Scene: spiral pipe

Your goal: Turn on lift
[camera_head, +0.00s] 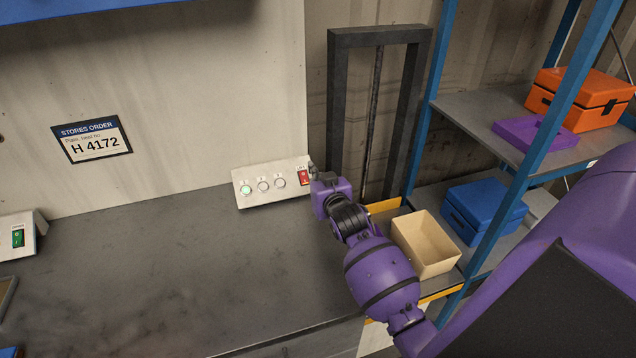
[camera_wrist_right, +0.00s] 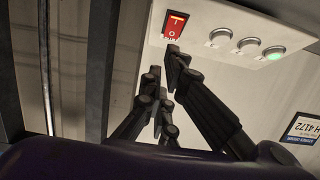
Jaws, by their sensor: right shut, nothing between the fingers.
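The lift control panel (camera_head: 270,186) is a pale sloped box at the back of the bench, with a red rocker switch (camera_head: 304,178) at its right end and a row of three round buttons. The leftmost button (camera_head: 246,190) glows green. My right gripper (camera_head: 314,170) is beside the red switch, partly hidden behind my purple wrist. In the right wrist view, the gripper (camera_wrist_right: 166,75) is shut and empty, its fingertips close below the red switch (camera_wrist_right: 175,25), which is marked I and O. I cannot tell whether they touch. My left gripper is out of view.
A dark lift frame (camera_head: 340,110) stands behind my right arm. A beige bin (camera_head: 426,243) sits at its foot. Blue shelving at right holds orange (camera_head: 580,97) and blue (camera_head: 485,210) cases. A green switch (camera_head: 18,238) is at far left. The bench middle (camera_head: 190,270) is clear.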

